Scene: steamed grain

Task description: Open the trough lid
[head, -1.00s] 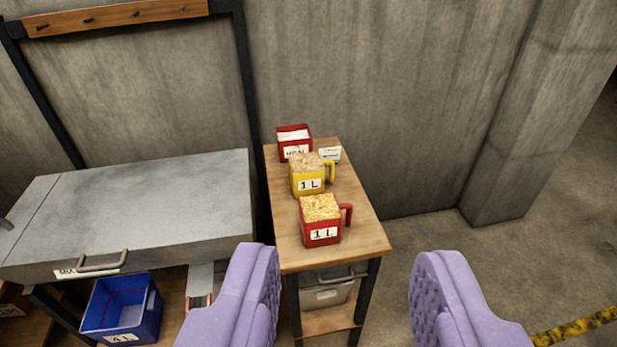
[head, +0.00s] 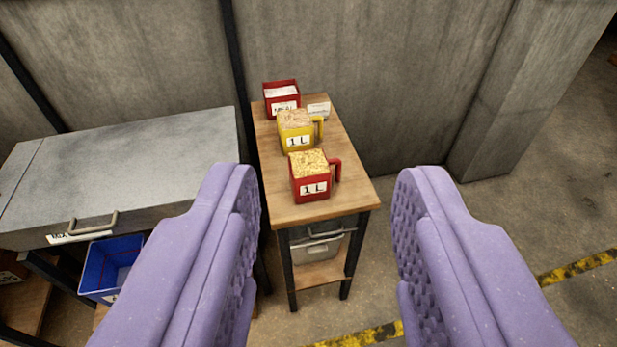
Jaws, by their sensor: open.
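The trough lid (head: 130,165) is a flat grey metal top at the left, lying shut over the trough. Its bar handle (head: 94,224) is on the front face, above a partly hidden white label. My gripper (head: 328,185) has two purple padded fingers, wide apart with nothing between them. It is to the right of the lid, in front of the small wooden table, and touches neither as far as I can see. The left finger covers part of the area by the lid's front right corner.
A blue bin (head: 108,266) is below the lid. A concrete wall stands behind.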

